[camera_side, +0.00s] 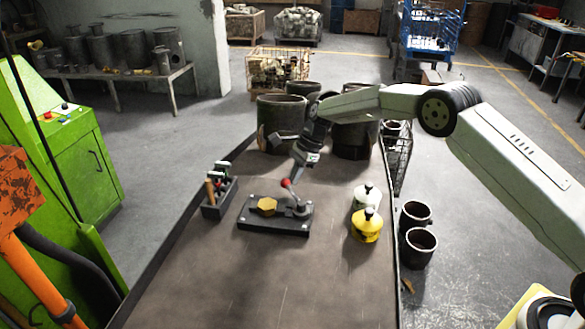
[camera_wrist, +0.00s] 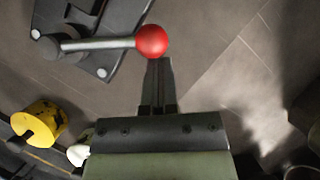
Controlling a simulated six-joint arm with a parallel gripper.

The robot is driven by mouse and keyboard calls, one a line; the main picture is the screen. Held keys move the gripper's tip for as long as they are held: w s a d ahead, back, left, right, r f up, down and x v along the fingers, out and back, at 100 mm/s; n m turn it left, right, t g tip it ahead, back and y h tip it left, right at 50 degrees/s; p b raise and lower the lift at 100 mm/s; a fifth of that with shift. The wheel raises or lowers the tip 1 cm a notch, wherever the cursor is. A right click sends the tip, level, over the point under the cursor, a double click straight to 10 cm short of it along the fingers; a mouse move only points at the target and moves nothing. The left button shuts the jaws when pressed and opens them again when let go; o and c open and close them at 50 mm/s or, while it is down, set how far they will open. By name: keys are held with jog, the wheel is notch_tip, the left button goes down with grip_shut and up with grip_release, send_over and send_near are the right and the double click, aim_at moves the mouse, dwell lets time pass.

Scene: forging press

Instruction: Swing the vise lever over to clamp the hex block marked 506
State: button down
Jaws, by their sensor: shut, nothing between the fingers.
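The dark vise plate (camera_side: 262,224) lies on the bench. The golden hex block (camera_side: 267,206) sits on its left part; its marking is too small to read. The lever (camera_wrist: 100,44) is a grey rod with a red ball knob (camera_wrist: 152,41), also seen in the side view (camera_side: 286,183). In the side view it rises from the pivot at the plate's right end and leans up and left. My gripper (camera_wrist: 158,62) is shut and empty, its fingertips right beside the knob; I cannot tell whether they touch. The hex block is out of the wrist view.
A yellow bottle (camera_side: 366,228) and a white bottle (camera_side: 365,197) stand right of the vise. A dark tool caddy (camera_side: 218,198) stands to its left. Large dark pots (camera_side: 281,122) stand at the bench's far end. The near bench (camera_side: 260,290) is clear.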

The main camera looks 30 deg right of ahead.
jog(key=shift+d+r, duration=0.1)
jog(key=shift+d, duration=0.3)
jog(key=d, duration=0.1)
jog(key=d+f, duration=0.1)
jog(key=d, duration=0.1)
jog(key=shift+s+d, duration=0.1)
jog(key=v, duration=1)
jog(key=shift+s, duration=0.15)
jog(key=s+a+f+n+t+h, duration=0.1)
jog(key=s+n+h, duration=0.4)
jog(key=s+n, duration=1.3)
jog(key=s+f+t, duration=0.1)
jog(key=s, duration=1.4)
jog(key=shift+a+n, duration=0.3)
jog(key=shift+a, duration=0.1)
